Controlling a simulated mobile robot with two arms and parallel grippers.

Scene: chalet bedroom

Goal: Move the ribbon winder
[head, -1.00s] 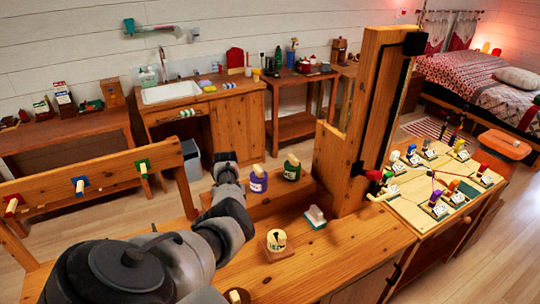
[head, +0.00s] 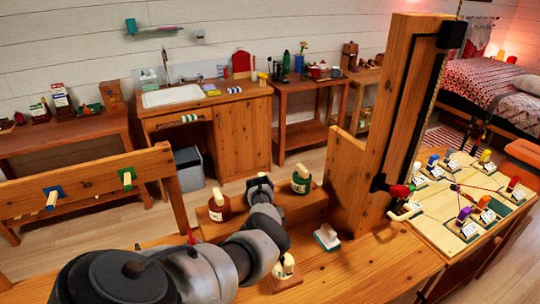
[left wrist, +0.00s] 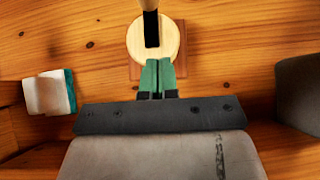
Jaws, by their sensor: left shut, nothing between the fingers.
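Which thing is the ribbon winder is not certain. Nearest my left gripper is a round pale piece with an upright handle (head: 284,267), on a brown square base on the wooden bench. The left wrist view shows it from above (left wrist: 135,42), with a dark strip on its handle. My left gripper (left wrist: 157,78) has green fingertips, shut and empty, overlapping the disc's near edge; I cannot tell if they touch it. In the head view its fingers are hidden by my arm. A white and green block (head: 327,236) also lies on the bench, left in the wrist view (left wrist: 50,92).
A low wooden step holds a dark red (head: 218,206) and a green (head: 301,180) pot-like piece. A tall wooden post (head: 398,100) stands right of it. Beyond is a board (head: 440,222) with colored pegs and labels. A rail with pegs (head: 85,185) is at left.

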